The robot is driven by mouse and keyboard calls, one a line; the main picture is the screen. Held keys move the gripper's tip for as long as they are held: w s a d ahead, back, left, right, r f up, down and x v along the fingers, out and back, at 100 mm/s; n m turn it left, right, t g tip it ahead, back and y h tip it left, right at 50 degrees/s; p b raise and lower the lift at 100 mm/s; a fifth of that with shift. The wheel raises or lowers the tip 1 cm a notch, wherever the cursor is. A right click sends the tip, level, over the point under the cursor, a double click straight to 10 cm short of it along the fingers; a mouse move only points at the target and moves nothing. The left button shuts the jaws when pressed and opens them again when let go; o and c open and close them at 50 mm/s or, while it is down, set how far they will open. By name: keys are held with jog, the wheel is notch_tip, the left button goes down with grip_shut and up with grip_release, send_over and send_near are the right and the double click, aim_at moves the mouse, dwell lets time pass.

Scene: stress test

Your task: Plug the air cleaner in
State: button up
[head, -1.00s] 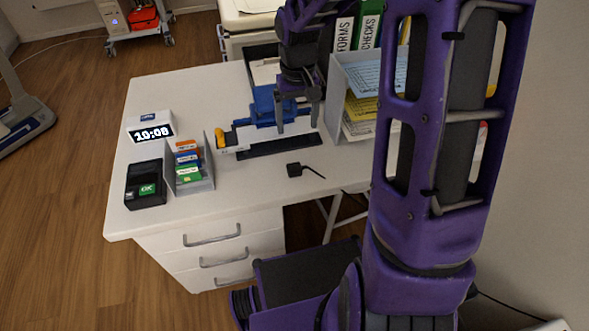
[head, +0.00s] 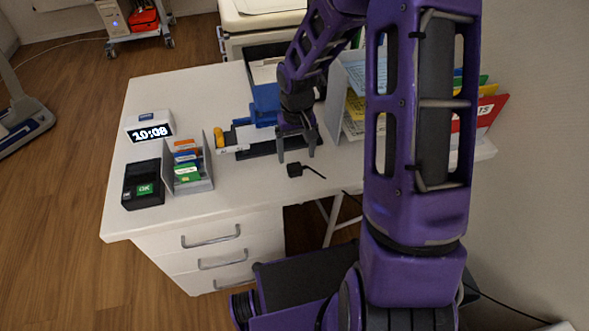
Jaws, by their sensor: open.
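A small black plug (head: 294,170) lies on the white desk near its front edge, with a short black cord (head: 315,173) running to the right. My gripper (head: 296,156) is open and points down just behind and above the plug. Its fingers are apart, with nothing seen between them. I cannot tell whether a fingertip touches the plug. I see no air cleaner that I can name for sure, and no socket shows clearly.
On the desk (head: 240,196) stand a digital clock (head: 150,130), a black card terminal (head: 143,186), a card holder (head: 190,172), a blue device (head: 262,112) and a file rack (head: 335,95) at right. The front middle of the desk is mostly clear.

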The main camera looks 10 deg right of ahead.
aim_at(295, 167)
jog(key=f, duration=0.5)
jog(key=shift+a+b, duration=0.25)
jog(key=shift+b, duration=0.05)
grip_shut()
notch_tip(295, 167, up, 10)
jog(key=p, duration=0.1)
jog(key=shift+p, duration=0.3)
dwell(0.4)
jog(key=shift+s+f, duration=0.75)
jog(key=shift+f, duration=0.2)
